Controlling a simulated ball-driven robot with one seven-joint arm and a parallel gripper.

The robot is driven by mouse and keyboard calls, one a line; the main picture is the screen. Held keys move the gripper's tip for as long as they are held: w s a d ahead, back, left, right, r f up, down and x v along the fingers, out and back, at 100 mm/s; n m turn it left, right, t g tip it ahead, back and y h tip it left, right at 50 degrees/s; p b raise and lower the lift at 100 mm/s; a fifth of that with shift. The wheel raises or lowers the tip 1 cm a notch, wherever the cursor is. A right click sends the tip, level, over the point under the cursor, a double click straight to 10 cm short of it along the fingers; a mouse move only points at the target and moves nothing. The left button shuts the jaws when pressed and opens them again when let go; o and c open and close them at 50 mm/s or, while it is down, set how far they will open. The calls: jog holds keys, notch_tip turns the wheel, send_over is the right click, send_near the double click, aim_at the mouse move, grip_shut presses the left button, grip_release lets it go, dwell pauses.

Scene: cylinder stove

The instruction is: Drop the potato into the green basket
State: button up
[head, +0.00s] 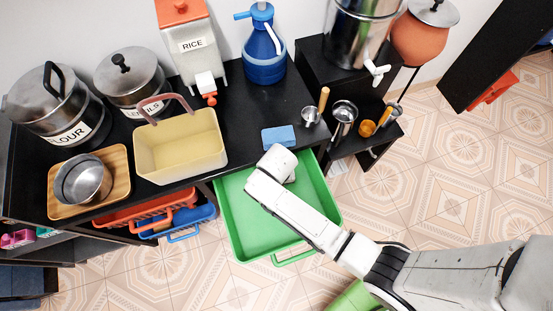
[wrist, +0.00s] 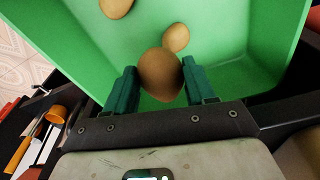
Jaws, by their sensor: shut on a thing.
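The green basket (head: 270,235) is pulled out like a drawer below the black counter. Its green floor and walls fill much of the wrist view (wrist: 225,85). My gripper (wrist: 160,78) is shut on a brown potato (wrist: 160,72), which sits between its two green fingers. The potato is over the basket; its exact height above the floor I cannot tell. Two other potatoes lie in the basket, one near the top edge (wrist: 116,7) and one just beyond the held one (wrist: 176,38). In the head view my arm hides the fingers and potatoes.
A blue sponge (head: 279,138) lies at the counter edge behind my gripper. A yellow basket (head: 182,148) and a wooden tray (head: 62,206) stand on the counter to the left. Red and blue baskets (head: 150,212) sit below. Ladles lie on the right. The tiled floor is open.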

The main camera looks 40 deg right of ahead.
jog(key=o, duration=1.2)
jog(key=shift+c, duration=0.2)
jog(key=shift+r, duration=0.1)
notch_tip(320, 180, up, 10)
jog(key=s+p, duration=0.1)
jog(key=shift+a+r, duration=0.25)
jog(key=shift+a, duration=0.05)
jog(key=s+d+r+n, duration=0.2)
jog(key=s+d+r, duration=0.1)
jog(key=s, duration=0.4)
jog(key=s+d+r+n, duration=0.3)
jog(key=s+d, duration=0.2)
jog(key=s, duration=0.3)
jog(key=shift+d+r, duration=0.3)
jog(key=shift+r, duration=0.1)
